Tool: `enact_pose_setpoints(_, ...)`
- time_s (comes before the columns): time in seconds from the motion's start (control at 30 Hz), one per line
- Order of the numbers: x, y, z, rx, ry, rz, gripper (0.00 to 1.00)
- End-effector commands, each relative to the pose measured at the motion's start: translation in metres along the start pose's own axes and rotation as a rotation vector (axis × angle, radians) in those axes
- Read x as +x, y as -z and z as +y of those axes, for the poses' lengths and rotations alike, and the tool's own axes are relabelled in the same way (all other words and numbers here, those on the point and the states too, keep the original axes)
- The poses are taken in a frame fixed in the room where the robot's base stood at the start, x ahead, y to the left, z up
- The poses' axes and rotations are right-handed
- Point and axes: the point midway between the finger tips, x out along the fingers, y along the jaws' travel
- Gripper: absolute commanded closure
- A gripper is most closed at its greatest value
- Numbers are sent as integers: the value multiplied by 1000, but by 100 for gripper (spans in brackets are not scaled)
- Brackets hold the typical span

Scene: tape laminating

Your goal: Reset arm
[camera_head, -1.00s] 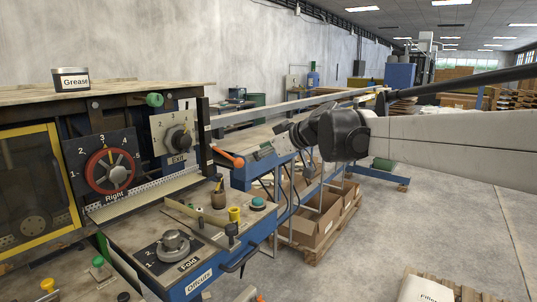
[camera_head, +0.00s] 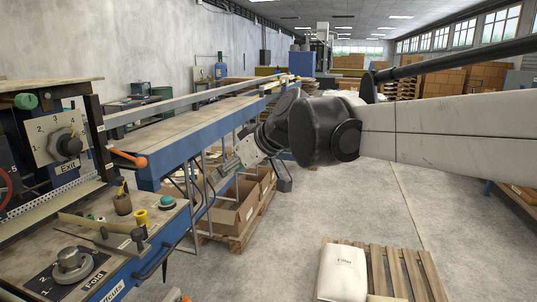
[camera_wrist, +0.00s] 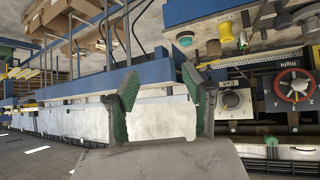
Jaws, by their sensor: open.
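My arm reaches in from the right of the head view and ends in a dark wrist joint. My gripper (camera_head: 226,172) hangs small and partly hidden beyond that joint, beside the blue conveyor rail. In the wrist view my gripper (camera_wrist: 160,92) is open, its two green-padded fingers apart with nothing between them. The laminating machine's exit dial (camera_head: 68,145) is at the left of the head view. It also shows in the wrist view (camera_wrist: 232,99), right of the fingers, with the red right dial (camera_wrist: 294,86).
The blue conveyor (camera_head: 200,137) runs from the machine into the distance. Cardboard boxes (camera_head: 238,208) stand on a pallet under it. A white filler bag (camera_head: 343,273) lies on a wooden pallet (camera_head: 415,280) at the lower right. The floor (camera_head: 300,215) between is clear.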

Motion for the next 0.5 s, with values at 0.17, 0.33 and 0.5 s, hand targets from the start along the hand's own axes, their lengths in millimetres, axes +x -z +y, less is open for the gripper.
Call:
enact_pose_setpoints(0.17,-50,-70,4,135,-102,-76,55)
enact_pose_setpoints(0.33,-90,-137,3,267,-206,-136,55)
enact_pose_setpoints(0.5,-126,-206,-4,399,-319,-188,55)
